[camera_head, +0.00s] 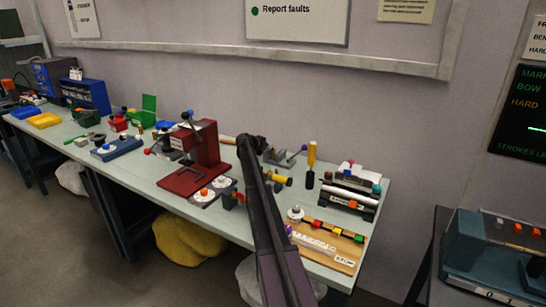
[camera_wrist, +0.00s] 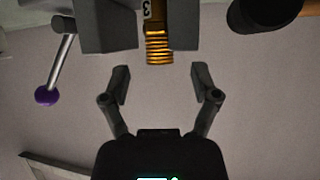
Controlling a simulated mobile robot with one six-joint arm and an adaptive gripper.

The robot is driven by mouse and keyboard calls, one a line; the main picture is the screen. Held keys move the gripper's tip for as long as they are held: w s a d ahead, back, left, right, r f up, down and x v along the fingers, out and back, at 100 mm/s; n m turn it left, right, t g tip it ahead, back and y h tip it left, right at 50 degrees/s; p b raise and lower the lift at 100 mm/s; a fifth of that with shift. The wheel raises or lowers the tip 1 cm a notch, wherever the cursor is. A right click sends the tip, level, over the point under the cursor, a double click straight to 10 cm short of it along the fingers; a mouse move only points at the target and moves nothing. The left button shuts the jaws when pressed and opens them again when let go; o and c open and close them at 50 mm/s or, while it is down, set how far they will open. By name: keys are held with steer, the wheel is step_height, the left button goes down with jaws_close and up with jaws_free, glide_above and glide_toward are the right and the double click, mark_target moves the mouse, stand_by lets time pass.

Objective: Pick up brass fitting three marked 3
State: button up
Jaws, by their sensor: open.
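The brass fitting (camera_wrist: 158,45) shows at the top centre of the wrist view, with a ribbed, threaded end and a label reading 3. It sits between two grey blocks that look like the jaws of a vise (camera_wrist: 105,25). In the head view the grey vise (camera_head: 278,158) is at the back of the bench; I cannot make out the fitting there. My gripper (camera_wrist: 160,78) is open and empty, its fingertips either side of the fitting's line and just short of its threaded end.
A purple-knobbed handle (camera_wrist: 46,95) sticks out from the vise. A dark cylinder (camera_wrist: 262,12) is at the top right of the wrist view. A red press (camera_head: 195,160) stands left of my arm.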

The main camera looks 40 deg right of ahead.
steer(key=shift+x, duration=0.75)
steer(key=shift+c, duration=0.3)
jaws_close()
